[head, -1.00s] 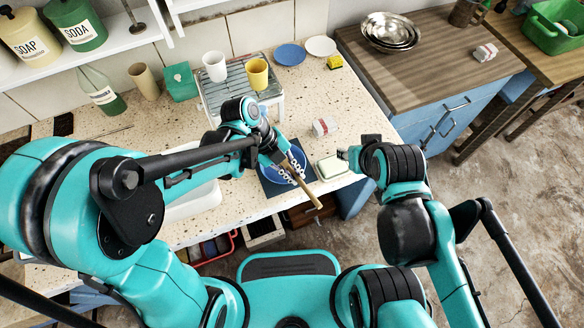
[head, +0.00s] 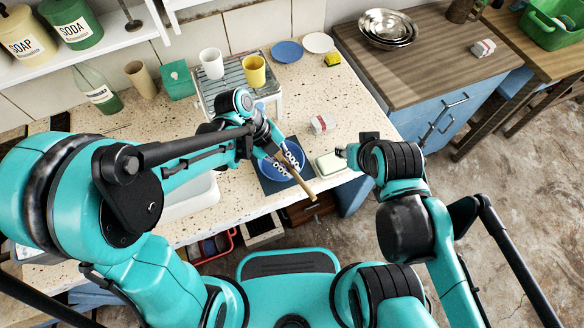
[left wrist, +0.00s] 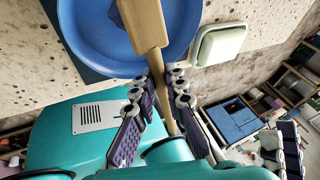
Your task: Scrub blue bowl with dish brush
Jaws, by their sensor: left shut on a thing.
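The blue bowl (head: 295,153) sits on a dark mat (head: 268,182) near the counter's front edge. It also shows in the left wrist view (left wrist: 88,30). My left gripper (head: 274,154) is shut on the wooden handle of the dish brush (head: 306,188). In the left wrist view, the handle runs between my left fingers (left wrist: 166,82), and its broad wooden part (left wrist: 143,22) lies across the bowl's rim area. The bristles are hidden, so contact with the bowl cannot be told. My right gripper (head: 343,151) is beside the soap dish, apart from the bowl; its fingers are mostly hidden.
The pale green soap dish (head: 330,163) stands right of the bowl, with a small wrapped block (head: 322,123) behind it. A rack (head: 232,90) holds a white cup (head: 211,64) and a yellow cup (head: 254,70). A blue plate (head: 286,52) and yellow sponge (head: 333,59) lie at the back.

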